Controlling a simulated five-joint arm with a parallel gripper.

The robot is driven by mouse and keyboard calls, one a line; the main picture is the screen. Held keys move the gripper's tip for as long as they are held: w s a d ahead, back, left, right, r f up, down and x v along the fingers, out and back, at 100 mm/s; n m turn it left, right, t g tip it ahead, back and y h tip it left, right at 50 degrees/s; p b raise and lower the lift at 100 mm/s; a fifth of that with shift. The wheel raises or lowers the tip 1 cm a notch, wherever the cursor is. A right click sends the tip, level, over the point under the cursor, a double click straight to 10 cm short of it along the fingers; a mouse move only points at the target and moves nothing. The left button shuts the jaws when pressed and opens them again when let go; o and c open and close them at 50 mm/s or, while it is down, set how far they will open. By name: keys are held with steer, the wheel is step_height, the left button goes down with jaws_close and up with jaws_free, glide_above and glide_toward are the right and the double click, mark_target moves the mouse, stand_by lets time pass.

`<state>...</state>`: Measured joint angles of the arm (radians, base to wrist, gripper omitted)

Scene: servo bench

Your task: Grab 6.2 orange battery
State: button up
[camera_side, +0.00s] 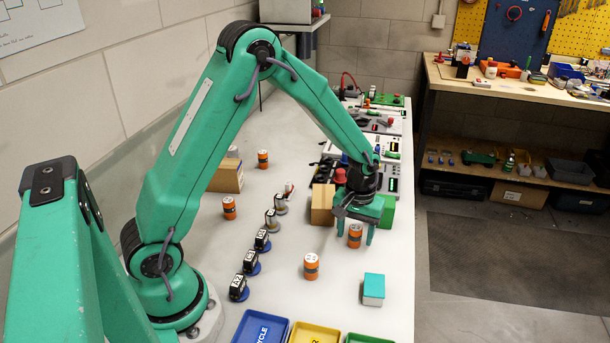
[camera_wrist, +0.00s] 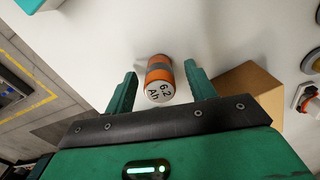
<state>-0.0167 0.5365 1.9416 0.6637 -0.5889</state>
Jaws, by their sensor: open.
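An orange battery with a dark band (camera_wrist: 160,78) stands on the white bench; its pale top reads "6.2 Ah" in the wrist view. In the side view this battery (camera_side: 355,235) is just below my gripper (camera_side: 352,228). My gripper (camera_wrist: 160,92) is open, with one green finger on each side of the battery and a gap to each. Other orange batteries stand on the bench: one in front (camera_side: 311,266), one at left (camera_side: 229,207) and one farther back (camera_side: 263,159). Their labels are too small to read.
A cardboard box (camera_side: 322,204) stands close beside my gripper and shows in the wrist view (camera_wrist: 255,90). A teal-topped block (camera_side: 373,289) is nearer the front. Several servos (camera_side: 250,263) stand in a row at left. Blue (camera_side: 262,329) and yellow (camera_side: 314,334) trays lie at the front.

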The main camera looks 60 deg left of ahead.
mark_target(357, 228)
steer(key=c, duration=1.1)
steer(key=shift+r, duration=0.2)
steer(key=shift+r, duration=0.45)
step_height(357, 228, up, 3)
steer(key=shift+d+r, duration=0.1)
steer(key=shift+r, duration=0.05)
steer(key=s+d+r, duration=0.2)
steer(key=d, duration=0.1)
steer(key=s+d+r, duration=0.2)
steer(key=d, duration=0.1)
steer(key=s+d+r, duration=0.1)
steer(key=d+r, duration=0.1)
steer(key=d, duration=0.2)
steer(key=shift+s+r, duration=0.25)
steer(key=shift+s, duration=0.15)
